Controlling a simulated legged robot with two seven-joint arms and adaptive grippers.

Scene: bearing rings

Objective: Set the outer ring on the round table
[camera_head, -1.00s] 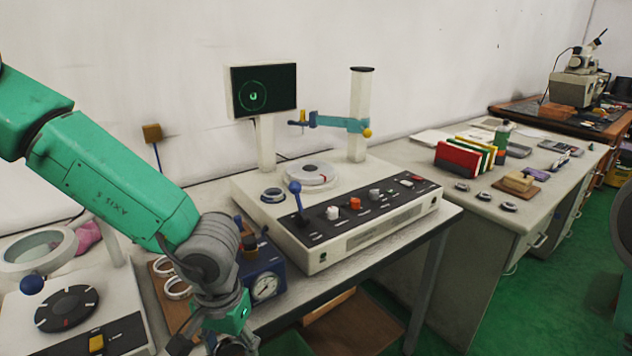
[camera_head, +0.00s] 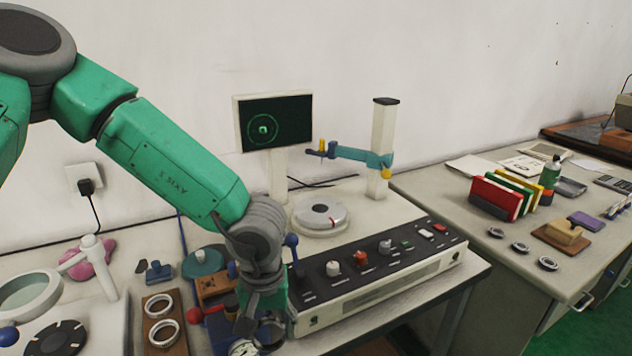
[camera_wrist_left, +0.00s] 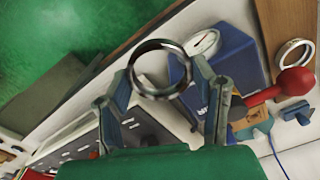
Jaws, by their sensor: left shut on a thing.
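The outer ring (camera_wrist_left: 134,72) is a shiny steel ring, held between the fingers of my left gripper (camera_wrist_left: 163,72) in the left wrist view. In the head view my left gripper (camera_head: 266,335) is low in the picture, in front of the tester's left end, and its fingers partly hide the ring. The round table (camera_head: 318,230) is a pale disc on top of the tester, with a grey round part with a red mark on it. It is up and to the right of the gripper, apart from it. My right gripper is not in view.
The tester's front panel (camera_head: 375,263) has knobs and a blue-knobbed lever (camera_head: 291,241). A post (camera_head: 383,150) with a blue probe arm (camera_head: 355,154) stands behind the round table. A blue box (camera_wrist_left: 225,62) with a dial is close to the gripper. A wooden board (camera_head: 150,338) holds white rings.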

